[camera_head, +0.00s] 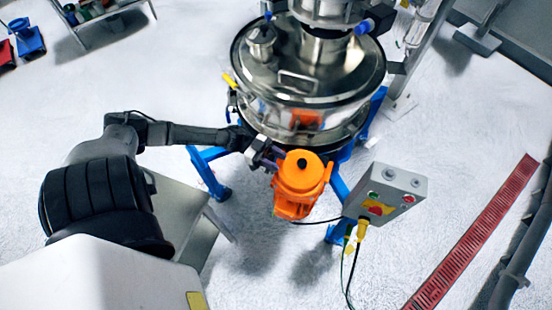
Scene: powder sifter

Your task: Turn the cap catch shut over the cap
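The round steel sifter (345,85) stands at the top centre with its lid on. A short steel cap-like cylinder (262,42) stands on the lid's left side. I cannot make out for sure which part is the cap catch. A small yellow lever (230,80) sits at the sifter's left rim, apart from my gripper. My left gripper (276,158) is low at the sifter's front left, beside the orange motor (300,178). Its fingertips are small and partly merge with the motor, so their opening and any contact are unclear. My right gripper is out of view.
Blue legs (208,172) carry the sifter. A grey control box (385,192) with buttons and cables stands right of the motor. A grey table (178,215) is under my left arm. A red floor grate (475,235) lies at the right. Open floor lies around.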

